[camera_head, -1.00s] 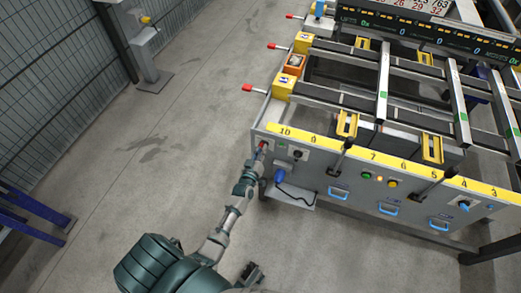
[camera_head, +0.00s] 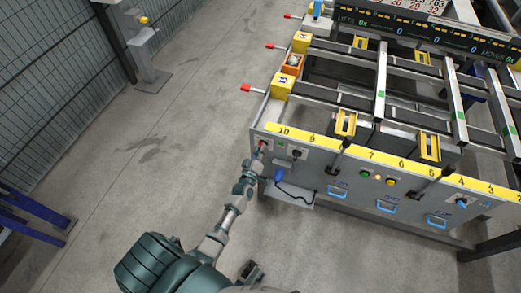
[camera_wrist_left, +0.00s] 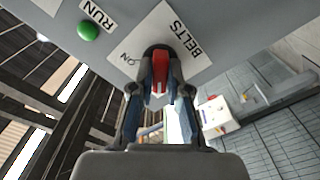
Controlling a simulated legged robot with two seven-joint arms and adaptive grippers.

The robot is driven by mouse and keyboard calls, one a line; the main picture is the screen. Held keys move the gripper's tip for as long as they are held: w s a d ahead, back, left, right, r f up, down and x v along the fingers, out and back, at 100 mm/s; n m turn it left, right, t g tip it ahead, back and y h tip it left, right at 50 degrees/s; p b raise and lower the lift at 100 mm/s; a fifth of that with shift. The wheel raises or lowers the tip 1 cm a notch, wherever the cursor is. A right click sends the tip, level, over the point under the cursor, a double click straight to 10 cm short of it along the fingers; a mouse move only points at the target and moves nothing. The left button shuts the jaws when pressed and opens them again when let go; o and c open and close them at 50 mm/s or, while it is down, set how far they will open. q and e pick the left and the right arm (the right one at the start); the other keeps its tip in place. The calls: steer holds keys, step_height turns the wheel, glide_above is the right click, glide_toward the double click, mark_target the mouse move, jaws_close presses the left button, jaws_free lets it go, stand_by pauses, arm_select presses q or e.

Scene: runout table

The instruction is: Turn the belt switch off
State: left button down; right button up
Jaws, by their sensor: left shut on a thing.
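The belt switch is a red handle (camera_wrist_left: 160,68) on a plate (camera_wrist_left: 185,38) lettered BELTS, with ON marked to one side, in the left wrist view. My left gripper (camera_wrist_left: 158,85) has its two fingers closed on either side of the red handle. In the head view the left gripper (camera_head: 259,158) reaches the left end of the grey front panel (camera_head: 330,175), where the red switch (camera_head: 262,146) shows just beyond its fingertips. The OFF lettering is hidden or not legible. My right gripper is not clearly in view.
A green RUN button (camera_wrist_left: 88,31) sits beside the plate. Red-tipped levers (camera_head: 247,87) stick out at the table's left side. Open floor lies left.

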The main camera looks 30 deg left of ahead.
arm_select(q)
steer(key=shift+s+d+f, duration=0.1)
steer(key=shift+d+f, duration=0.15)
steer(key=shift+f, duration=0.2)
steer(key=c, duration=1.2)
jaws_free()
steer(key=shift+c, duration=0.2)
steer(key=shift+o, duration=0.5)
steer(key=shift+w+a, duration=0.1)
steer(key=shift+w, duration=0.1)
steer(key=shift+r, duration=0.15)
steer(key=shift+s, duration=0.1)
steer(key=v, duration=1.1)
steer(key=shift+s, duration=0.4)
